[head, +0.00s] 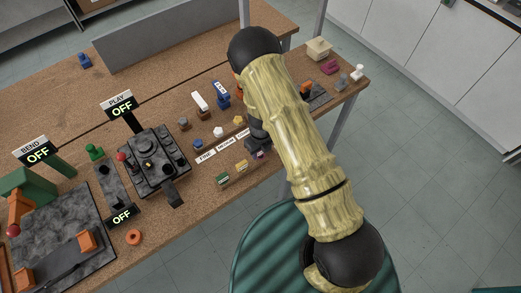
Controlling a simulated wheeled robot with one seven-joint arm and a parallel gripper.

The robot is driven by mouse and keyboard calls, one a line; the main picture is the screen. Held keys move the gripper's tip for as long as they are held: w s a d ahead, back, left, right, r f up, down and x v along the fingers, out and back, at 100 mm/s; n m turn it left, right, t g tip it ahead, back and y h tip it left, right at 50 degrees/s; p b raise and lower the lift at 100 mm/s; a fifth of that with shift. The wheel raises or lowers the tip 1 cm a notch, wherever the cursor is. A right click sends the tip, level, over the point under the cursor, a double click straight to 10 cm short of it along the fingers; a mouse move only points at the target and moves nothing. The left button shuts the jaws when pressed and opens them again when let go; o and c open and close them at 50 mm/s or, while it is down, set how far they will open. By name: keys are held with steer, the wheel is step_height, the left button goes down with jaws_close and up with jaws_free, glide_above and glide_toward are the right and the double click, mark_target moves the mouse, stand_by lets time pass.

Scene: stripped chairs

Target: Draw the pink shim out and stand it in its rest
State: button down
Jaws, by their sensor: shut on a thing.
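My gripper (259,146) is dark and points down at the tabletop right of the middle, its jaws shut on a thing. A small purple-pink piece (260,154), which looks like the pink shim, shows at its fingertips. The gripper hides most of it, so I cannot tell whether it is in a slot, in its rest or lifted. A green piece (223,179) and a yellow piece (241,166) stand in a row to its left. I cannot make out an empty rest.
White label cards (206,156) lie left of the gripper. A dark control box (153,160) with a red knob stands further left. A white block and a blue block (221,90) stand behind. A dark pink block (329,67) lies at the right end. A green chair (262,252) is in front.

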steer(key=shift+f+b, duration=0.35)
steer(key=shift+f, duration=0.25)
steer(key=shift+r, duration=0.25)
steer(key=shift+r+p, duration=0.45)
steer(key=shift+p, duration=0.2)
steer(key=shift+r+p, duration=0.15)
steer(key=shift+p, duration=0.35)
stand_by(0.8)
steer(key=shift+f+b, duration=0.6)
steer(key=shift+f, duration=0.25)
steer(key=shift+r, duration=0.15)
steer(key=shift+r+p, duration=0.55)
steer(key=shift+p, duration=0.1)
stand_by(1.1)
steer(key=shift+f, duration=0.65)
